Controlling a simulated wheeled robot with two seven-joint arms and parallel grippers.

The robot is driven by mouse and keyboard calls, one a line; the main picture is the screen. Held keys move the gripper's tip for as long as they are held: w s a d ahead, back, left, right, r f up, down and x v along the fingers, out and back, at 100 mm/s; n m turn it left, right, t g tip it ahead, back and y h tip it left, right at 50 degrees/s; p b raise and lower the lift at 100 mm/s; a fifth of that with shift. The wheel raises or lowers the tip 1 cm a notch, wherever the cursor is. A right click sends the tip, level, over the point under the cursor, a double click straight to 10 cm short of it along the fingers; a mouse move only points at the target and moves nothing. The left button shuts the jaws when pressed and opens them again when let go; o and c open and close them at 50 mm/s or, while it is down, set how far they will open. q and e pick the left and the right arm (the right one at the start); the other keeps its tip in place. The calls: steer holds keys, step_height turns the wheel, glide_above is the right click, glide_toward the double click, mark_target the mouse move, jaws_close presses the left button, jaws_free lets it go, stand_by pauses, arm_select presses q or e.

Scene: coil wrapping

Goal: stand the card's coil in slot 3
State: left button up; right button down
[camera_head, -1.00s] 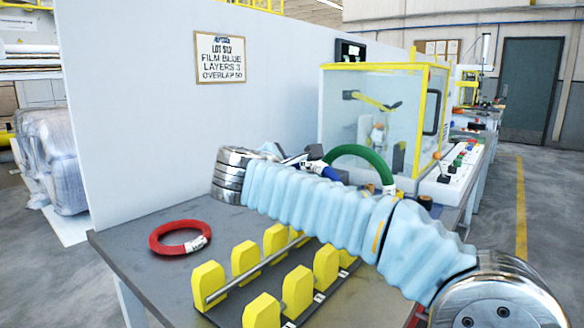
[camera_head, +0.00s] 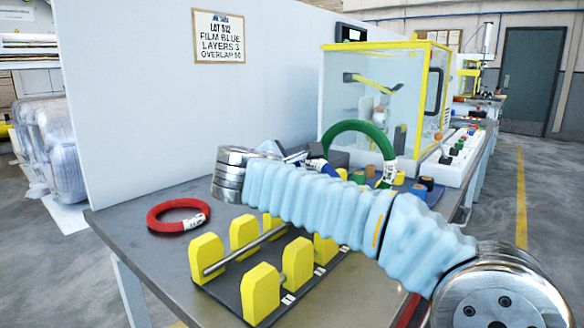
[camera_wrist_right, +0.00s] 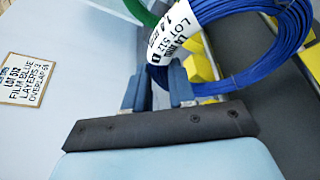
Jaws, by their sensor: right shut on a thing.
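A blue coil (camera_wrist_right: 258,45) with a white tag (camera_wrist_right: 183,25) fills the upper right of the right wrist view. My right gripper (camera_wrist_right: 158,92) is shut on it near the tag. In the head view my right arm hides most of this coil; only a bit of blue shows. The yellow slot rack (camera_head: 262,292) stands on the table, left of and below my arm; its right part is hidden. Its slot labels are too small to read. The card (camera_head: 218,37) on the wall panel reads lot 512, film blue, layers 3, overlap 50. My left gripper is out of view.
A red coil (camera_head: 178,215) lies flat on the table behind the rack. A green coil (camera_head: 360,130) stands upright behind my arm, by several coloured knobs. A clear yellow-framed machine (camera_head: 375,75) stands behind. The table's front-left corner is clear.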

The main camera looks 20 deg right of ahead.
steer(key=shift+f+b, duration=0.45)
steer(key=shift+f, duration=0.15)
steer(key=c, duration=0.9)
jaws_free()
steer(key=shift+o, duration=0.2)
steer(key=v, duration=1.4)
steer(key=shift+f, duration=0.1)
